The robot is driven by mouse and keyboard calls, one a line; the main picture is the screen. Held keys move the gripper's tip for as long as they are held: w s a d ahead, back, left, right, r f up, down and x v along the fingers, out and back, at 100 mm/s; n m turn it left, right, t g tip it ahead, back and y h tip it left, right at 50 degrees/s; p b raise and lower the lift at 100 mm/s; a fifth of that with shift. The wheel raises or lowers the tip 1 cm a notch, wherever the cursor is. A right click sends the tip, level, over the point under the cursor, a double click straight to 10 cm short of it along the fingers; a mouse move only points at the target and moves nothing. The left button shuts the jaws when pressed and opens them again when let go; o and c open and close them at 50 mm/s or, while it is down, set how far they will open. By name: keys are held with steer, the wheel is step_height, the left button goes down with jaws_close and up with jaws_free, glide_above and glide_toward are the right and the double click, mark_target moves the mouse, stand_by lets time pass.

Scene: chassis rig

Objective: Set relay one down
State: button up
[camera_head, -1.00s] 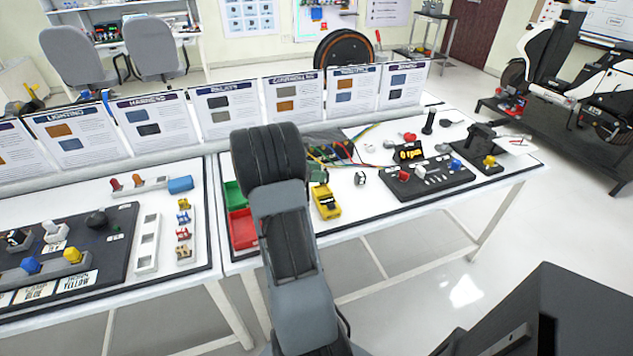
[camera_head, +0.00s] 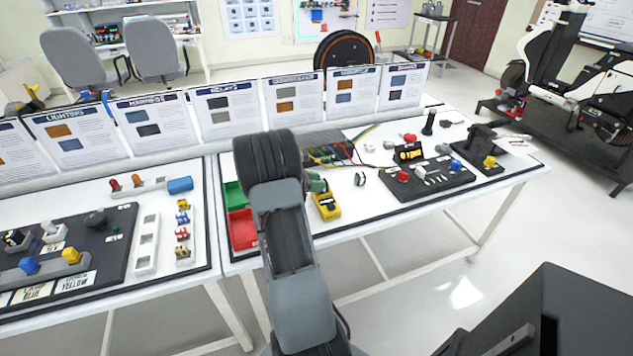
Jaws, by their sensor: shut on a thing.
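My arm rises from the bottom centre of the head view and ends in a thick black joint. My gripper is hidden behind it, so its jaws and anything in them do not show. I cannot pick out relay one. A board titled RELAYS (camera_head: 222,105) stands at the back of the bench. A small grey-green part (camera_head: 315,183) shows just right of my arm, above a yellow meter (camera_head: 327,206); I cannot tell what it belongs to.
A green bin (camera_head: 233,195) and red bin (camera_head: 241,230) sit left of my arm. A black switch panel (camera_head: 432,181) lies on the right bench (camera_head: 400,208). The left bench bears a white slotted tray (camera_head: 146,243) and a black connector board (camera_head: 118,240).

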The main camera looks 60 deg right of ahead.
steer(key=o, duration=0.9)
steer(key=shift+r, duration=0.25)
steer(key=v, duration=1.1)
steer(key=shift+s+a+r+m+t+y+p, duration=0.1)
steer(key=shift+s+a+r+m+t+y, duration=1.05)
steer(key=shift+a, duration=4.45)
steer(key=shift+s+a+r+m+t+y+p, duration=0.2)
steer(key=shift+s+a+m+t+y, duration=1.95)
steer(key=shift+a, duration=3.5)
steer(key=shift+s+a+r+m+t+y+p, duration=0.1)
steer(key=shift+s+a+r+m+t+y, duration=0.75)
steer(key=shift+a+m+t+y, duration=3.05)
steer(key=a+n+g+h, duration=0.3)
steer(key=shift+s+a+f+n, duration=0.15)
steer(key=shift+a+f+n, duration=0.05)
steer(key=shift+n, duration=0.1)
